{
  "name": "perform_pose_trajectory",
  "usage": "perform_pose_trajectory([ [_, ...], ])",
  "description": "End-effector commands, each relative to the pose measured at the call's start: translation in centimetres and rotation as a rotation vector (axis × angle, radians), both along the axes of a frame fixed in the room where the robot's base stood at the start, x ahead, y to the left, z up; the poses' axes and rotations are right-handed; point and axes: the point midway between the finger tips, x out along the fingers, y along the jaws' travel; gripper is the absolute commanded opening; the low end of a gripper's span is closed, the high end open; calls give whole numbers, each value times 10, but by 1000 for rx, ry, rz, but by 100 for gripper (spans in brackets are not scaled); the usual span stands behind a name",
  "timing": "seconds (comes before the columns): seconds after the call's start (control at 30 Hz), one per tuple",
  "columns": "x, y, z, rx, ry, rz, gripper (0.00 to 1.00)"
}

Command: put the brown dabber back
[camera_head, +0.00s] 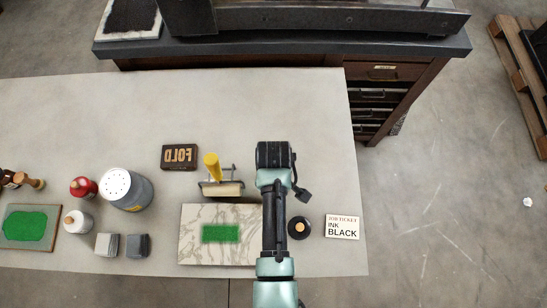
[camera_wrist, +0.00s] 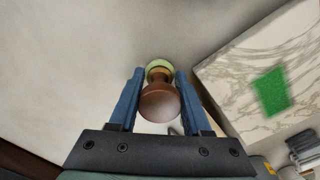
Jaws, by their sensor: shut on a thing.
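The brown dabber (camera_wrist: 160,103) is between the two blue fingers of my gripper (camera_wrist: 158,85) in the wrist view. Its round brown knob faces the camera, with a pale green rounded part beyond it. My gripper is shut on it. In the head view my wrist (camera_head: 273,155) is over the table, right of the yellow-handled roller, and hides the fingers and the dabber. I cannot tell whether the dabber touches the tabletop.
A marble slab (camera_head: 190,245) with a green ink patch lies left of my arm; a roller (camera_head: 212,168) and FOLD block (camera_head: 179,157) stand behind it. A round black item (camera_head: 299,228) and job ticket (camera_head: 342,227) lie right. Bottles (camera_head: 126,190) and a green-inked plate (camera_head: 29,247) are left.

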Motion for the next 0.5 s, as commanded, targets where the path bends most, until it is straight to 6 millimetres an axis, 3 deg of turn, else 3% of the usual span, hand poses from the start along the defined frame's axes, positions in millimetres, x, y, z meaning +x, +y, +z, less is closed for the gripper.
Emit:
perform_pose_trajectory([
  [0.03,0,0,-1,0,0,0,52],
  [0.2,0,0,-1,0,0,0,78],
  [0.5,0,0,2,0,0,0,78],
])
